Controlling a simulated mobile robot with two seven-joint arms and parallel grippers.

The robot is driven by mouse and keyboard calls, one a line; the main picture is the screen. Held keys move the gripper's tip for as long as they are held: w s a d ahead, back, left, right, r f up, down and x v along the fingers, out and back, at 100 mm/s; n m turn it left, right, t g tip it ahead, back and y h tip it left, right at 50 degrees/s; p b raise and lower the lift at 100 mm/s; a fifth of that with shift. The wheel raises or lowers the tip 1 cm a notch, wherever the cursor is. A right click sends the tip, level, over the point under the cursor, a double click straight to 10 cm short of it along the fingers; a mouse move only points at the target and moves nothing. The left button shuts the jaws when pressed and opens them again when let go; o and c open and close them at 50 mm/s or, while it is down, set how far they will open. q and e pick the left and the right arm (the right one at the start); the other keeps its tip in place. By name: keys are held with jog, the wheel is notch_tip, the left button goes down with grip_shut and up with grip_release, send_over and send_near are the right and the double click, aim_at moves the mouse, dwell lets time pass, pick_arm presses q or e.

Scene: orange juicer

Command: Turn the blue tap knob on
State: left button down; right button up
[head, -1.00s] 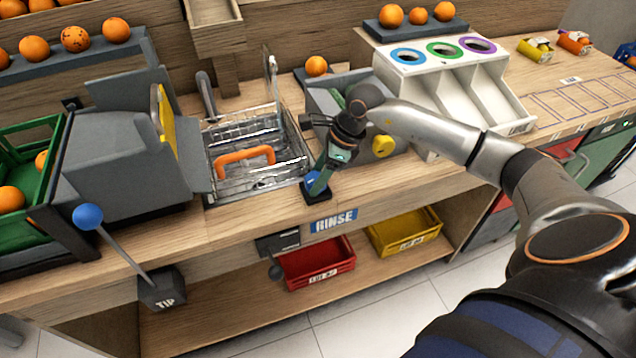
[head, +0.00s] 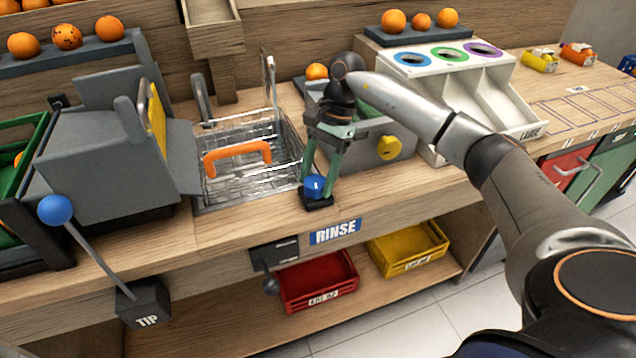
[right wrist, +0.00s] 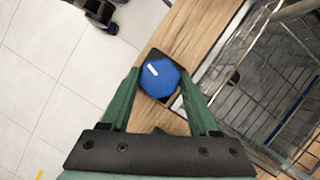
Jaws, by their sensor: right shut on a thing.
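The blue tap knob (head: 315,186) sits on a small black base at the counter's front edge, right of the sink. In the right wrist view the knob (right wrist: 160,78) shows a white mark on its top, toward the upper left. My right gripper (head: 318,190) reaches down over it, with one green finger on each side. In the right wrist view the fingers (right wrist: 160,82) close in on the knob's two sides. The gripper is shut on the knob. My left gripper is in neither view.
A wire basket with an orange handle (head: 238,158) stands in the sink left of the knob. A grey box with a yellow knob (head: 389,147) is behind to the right. A RINSE label (head: 335,232) is on the counter front. A lever with a blue ball (head: 55,210) stands at left.

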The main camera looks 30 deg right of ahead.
jog(key=shift+w+n+g+b, duration=0.1)
jog(key=shift+n+g+b, duration=0.35)
jog(key=shift+n, duration=0.55)
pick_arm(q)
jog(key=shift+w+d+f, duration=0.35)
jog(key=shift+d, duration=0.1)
pick_arm(e)
jog(key=shift+n+h, duration=0.3)
jog(key=shift+n, duration=0.2)
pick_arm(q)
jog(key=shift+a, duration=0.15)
pick_arm(e)
jog(key=o, duration=1.4)
jog(key=shift+c, duration=0.2)
pick_arm(q)
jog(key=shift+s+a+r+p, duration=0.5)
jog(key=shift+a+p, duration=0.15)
jog(key=shift+p, duration=0.35)
pick_arm(e)
jog(key=v, duration=1.2)
jog(key=shift+w+r, duration=0.2)
jog(key=shift+r, duration=0.05)
